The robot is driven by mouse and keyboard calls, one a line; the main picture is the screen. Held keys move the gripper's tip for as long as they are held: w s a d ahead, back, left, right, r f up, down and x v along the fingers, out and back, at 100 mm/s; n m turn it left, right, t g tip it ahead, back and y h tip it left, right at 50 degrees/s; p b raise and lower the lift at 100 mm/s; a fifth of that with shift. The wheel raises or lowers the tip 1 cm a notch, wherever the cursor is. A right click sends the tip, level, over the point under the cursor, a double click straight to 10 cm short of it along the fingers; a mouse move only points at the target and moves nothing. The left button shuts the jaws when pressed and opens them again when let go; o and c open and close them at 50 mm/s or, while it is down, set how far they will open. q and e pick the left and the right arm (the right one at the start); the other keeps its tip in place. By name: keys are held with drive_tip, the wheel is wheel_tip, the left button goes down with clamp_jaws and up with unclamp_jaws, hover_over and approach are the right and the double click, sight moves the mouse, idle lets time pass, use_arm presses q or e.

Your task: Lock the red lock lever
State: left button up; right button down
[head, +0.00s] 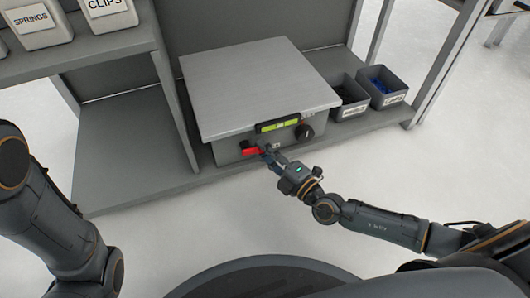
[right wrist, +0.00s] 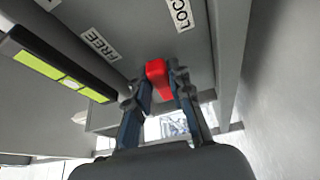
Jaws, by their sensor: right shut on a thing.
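The red lock lever (head: 251,151) is on the front face of a grey box with a broad metal top (head: 258,80). In the right wrist view the lever (right wrist: 157,70) sits between the fingers of my right gripper (right wrist: 165,88), which is shut on it. The gripper (head: 266,156) reaches the box front from the right in the head view. A "FREE" label (right wrist: 100,43) and a partly cut-off "LOC" label (right wrist: 180,14) are on the face near the lever. The fingers hide part of the lever in the head view. My left arm shows at the left, but its gripper is out of view.
A spirit level with a yellow-green vial (head: 278,125) and a black knob (head: 304,132) are on the box front near the lever. Two grey bins (head: 349,108) (head: 389,100) stand right of the box on the shelf. Labelled bins, one "SPRINGS" (head: 33,38), stand upper left.

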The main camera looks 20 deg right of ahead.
drive_tip(key=m, duration=0.1)
drive_tip(key=f+m+t, duration=0.1)
drive_tip(key=m, duration=0.1)
drive_tip(key=shift+a+f+m+t, duration=0.2)
drive_tip(key=shift+f+m+t, duration=0.05)
drive_tip(key=shift+m+t, duration=0.05)
drive_tip(key=shift+a+f+m+t+h, duration=0.15)
drive_tip(key=shift+f+m+t+h, duration=0.1)
drive_tip(key=shift+m, duration=0.5)
drive_tip(key=shift+a+f+m+t+h, duration=0.1)
drive_tip(key=shift+m+t+h, duration=0.1)
drive_tip(key=shift+m, duration=0.6)
drive_tip(key=shift+a+f+m+t+h, duration=0.15)
drive_tip(key=shift+f+m+t, duration=0.1)
drive_tip(key=shift+m, duration=0.5)
drive_tip(key=c, duration=1.2)
unclamp_jaws()
drive_tip(key=shift+s, duration=0.1)
